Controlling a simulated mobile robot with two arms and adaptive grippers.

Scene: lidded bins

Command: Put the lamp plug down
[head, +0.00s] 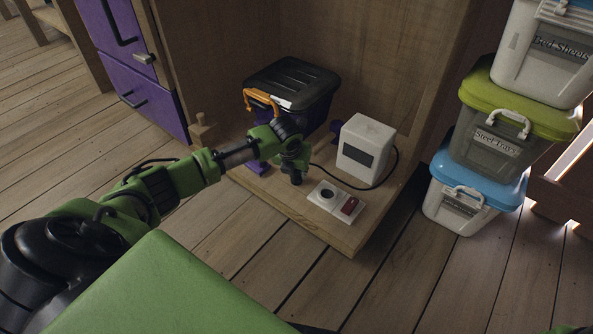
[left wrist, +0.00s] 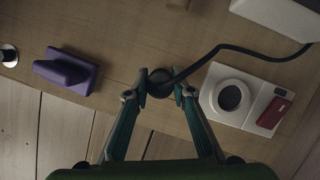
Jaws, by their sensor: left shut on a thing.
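My left gripper (head: 295,178) is over the low wooden board, pointing down. In the left wrist view its fingers (left wrist: 160,90) are shut on the black lamp plug (left wrist: 160,84). A dark cord (left wrist: 225,46) runs from the plug to the white box (head: 366,150) with a dark front panel. The plug is hidden behind the gripper in the head view. The white socket plate (head: 322,196) with a round black outlet and a red switch (head: 350,206) lies just right of the gripper, apart from the plug. My right gripper is not seen.
A black-lidded bin (head: 292,88) with an orange handle stands behind my left arm. A purple block (left wrist: 66,72) lies left of the gripper. Stacked lidded bins (head: 476,192) stand on the right, on the floor. The board's front edge (head: 292,216) is clear.

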